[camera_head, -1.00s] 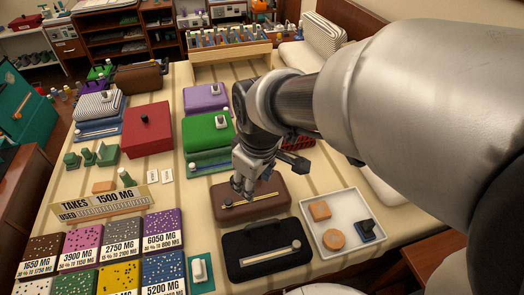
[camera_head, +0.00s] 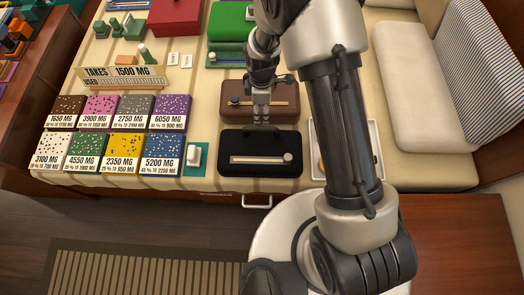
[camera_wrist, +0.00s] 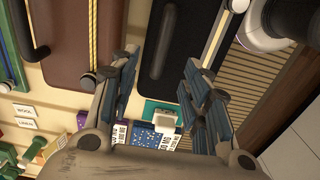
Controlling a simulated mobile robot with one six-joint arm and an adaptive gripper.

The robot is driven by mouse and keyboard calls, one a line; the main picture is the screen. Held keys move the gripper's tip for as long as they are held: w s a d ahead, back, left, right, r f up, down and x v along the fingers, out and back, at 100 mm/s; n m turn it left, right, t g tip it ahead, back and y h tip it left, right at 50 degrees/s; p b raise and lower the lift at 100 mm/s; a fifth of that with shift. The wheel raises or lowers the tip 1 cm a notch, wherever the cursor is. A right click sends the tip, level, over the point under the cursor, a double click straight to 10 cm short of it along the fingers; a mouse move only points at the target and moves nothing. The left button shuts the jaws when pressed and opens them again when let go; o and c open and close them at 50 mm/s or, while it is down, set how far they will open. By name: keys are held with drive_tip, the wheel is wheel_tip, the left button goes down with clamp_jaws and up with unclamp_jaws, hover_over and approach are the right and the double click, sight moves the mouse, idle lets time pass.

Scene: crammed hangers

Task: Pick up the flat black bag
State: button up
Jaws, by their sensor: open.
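The flat black bag (camera_head: 262,169) lies at the table's front edge, its handle side facing away from me. A pale bar with a round knob lies across its top. My gripper (camera_head: 261,118) points down over the gap between the brown bag (camera_head: 234,113) and the black bag's far edge. In the wrist view my open fingers (camera_wrist: 158,70) stand apart, with the black bag (camera_wrist: 172,50) and its dark handle showing between and beyond them. Nothing is between the fingertips. I cannot tell how high they are above the bag.
The brown bag lies directly behind, with a yellow-striped rod on it. Labelled speckled blocks (camera_head: 162,148) and a teal card with a white item (camera_head: 195,157) lie left. A white tray (camera_head: 376,150) is right, partly hidden by my arm. Floor lies before the table edge.

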sight(261, 127)
wheel_tip(261, 127, down, 8)
drive_tip(key=shift+r+b, duration=0.1)
drive_tip(key=shift+b, duration=0.9)
drive_tip(key=f, duration=0.1)
drive_tip(key=f+b, duration=0.1)
drive_tip(key=f, duration=0.1)
drive_tip(key=f+b, duration=0.1)
drive_tip(key=f, duration=0.1)
drive_tip(key=shift+s+a+f, duration=0.15)
drive_tip(key=shift+s, duration=0.1)
clamp_jaws()
